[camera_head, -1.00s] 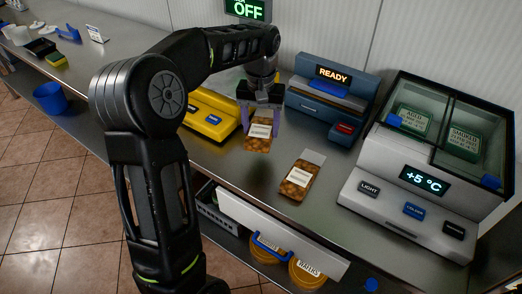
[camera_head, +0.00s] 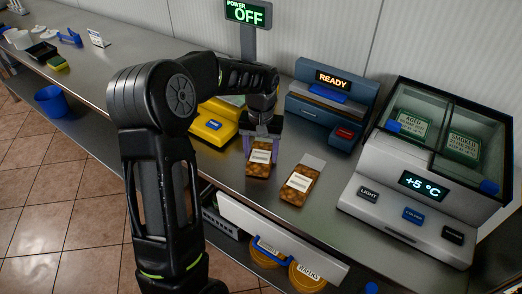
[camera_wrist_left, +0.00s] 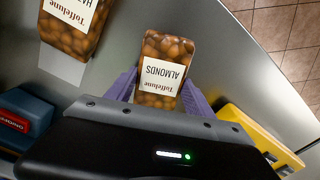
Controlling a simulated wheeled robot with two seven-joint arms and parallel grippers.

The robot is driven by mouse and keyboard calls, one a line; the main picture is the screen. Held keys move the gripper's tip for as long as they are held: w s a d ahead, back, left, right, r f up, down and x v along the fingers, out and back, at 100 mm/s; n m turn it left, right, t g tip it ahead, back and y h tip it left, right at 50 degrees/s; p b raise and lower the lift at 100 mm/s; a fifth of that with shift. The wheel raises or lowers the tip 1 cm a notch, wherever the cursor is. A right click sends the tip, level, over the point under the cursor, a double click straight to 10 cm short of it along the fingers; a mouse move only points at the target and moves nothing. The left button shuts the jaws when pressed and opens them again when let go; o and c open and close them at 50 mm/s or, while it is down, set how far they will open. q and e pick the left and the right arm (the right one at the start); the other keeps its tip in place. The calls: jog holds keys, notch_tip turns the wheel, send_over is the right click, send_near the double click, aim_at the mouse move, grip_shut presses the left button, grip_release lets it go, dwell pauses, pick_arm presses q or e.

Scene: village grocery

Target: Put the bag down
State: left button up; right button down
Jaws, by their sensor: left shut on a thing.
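My left gripper (camera_head: 262,150) points down over the steel counter (camera_head: 236,186), shut on a clear bag of almonds (camera_head: 258,170). The bag has a white label that reads ALMONDS in the left wrist view (camera_wrist_left: 160,78). It sits between the two purple fingers and its lower part reaches down close to the counter. I cannot tell whether its bottom touches the counter. A second nut bag (camera_head: 300,184) lies flat on the counter just right of it; it also shows in the left wrist view (camera_wrist_left: 70,22). My right gripper is not in view.
A yellow device (camera_head: 212,124) stands left of the gripper, under a POWER OFF display (camera_head: 247,13). A blue sealing machine (camera_head: 326,106) reading READY is behind right. A glass-topped cooler (camera_head: 420,190) stands right. An open drawer (camera_head: 275,236) is below the counter's front edge.

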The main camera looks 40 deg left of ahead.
aim_at(261, 154)
pick_arm(q)
jog(key=shift+f, duration=0.15)
jog(key=o, duration=1.5)
jog(key=shift+c, duration=0.2)
notch_tip(261, 154, up, 12)
jog(key=shift+r+b, duration=0.2)
jog(key=shift+b, duration=0.1)
